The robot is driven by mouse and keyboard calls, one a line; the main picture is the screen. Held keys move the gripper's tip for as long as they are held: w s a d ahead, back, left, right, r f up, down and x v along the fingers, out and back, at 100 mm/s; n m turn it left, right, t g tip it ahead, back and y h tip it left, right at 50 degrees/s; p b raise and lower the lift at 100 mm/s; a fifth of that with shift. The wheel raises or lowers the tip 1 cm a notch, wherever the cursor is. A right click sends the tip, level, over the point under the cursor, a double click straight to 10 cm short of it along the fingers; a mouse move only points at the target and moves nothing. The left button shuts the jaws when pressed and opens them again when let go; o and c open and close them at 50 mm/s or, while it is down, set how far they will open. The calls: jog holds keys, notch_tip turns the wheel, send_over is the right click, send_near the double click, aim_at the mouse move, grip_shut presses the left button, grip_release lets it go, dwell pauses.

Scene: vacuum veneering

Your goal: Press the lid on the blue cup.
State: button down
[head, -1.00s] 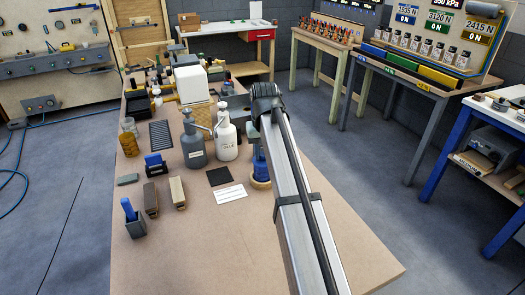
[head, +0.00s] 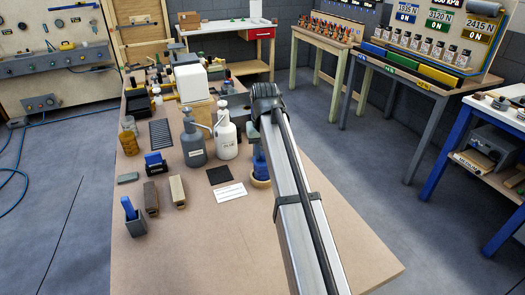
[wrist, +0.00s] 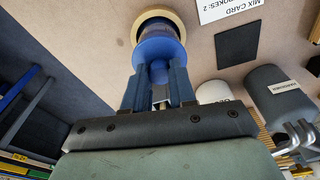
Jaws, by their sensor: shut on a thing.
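My gripper (wrist: 159,76) is shut on the knob of a blue lid (wrist: 158,50) in the wrist view. The lid is a round blue disc, lined up over the blue cup (wrist: 154,27). Lid and cup look to be touching or nearly so; I cannot tell whether the lid is fully seated. The cup stands upright in a pale round ring (wrist: 179,18) on the bench. In the head view the blue cup (head: 261,165) shows just left of my arm, which hides part of it and most of the gripper.
A white pump bottle (head: 226,138) and a grey pump bottle (head: 194,145) stand left of the cup. A black square (head: 220,175) and a white card (head: 230,193) lie nearby. The front of the bench (head: 190,262) is clear.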

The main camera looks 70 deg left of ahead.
jog(key=c, duration=0.8)
grip_release()
jog(key=shift+c, duration=0.2)
notch_tip(320, 180, up, 14)
jog(key=d, duration=0.1)
jog(key=shift+s+d+f, duration=0.15)
jog(key=shift+d+f, duration=0.05)
jog(key=shift+d, duration=0.1)
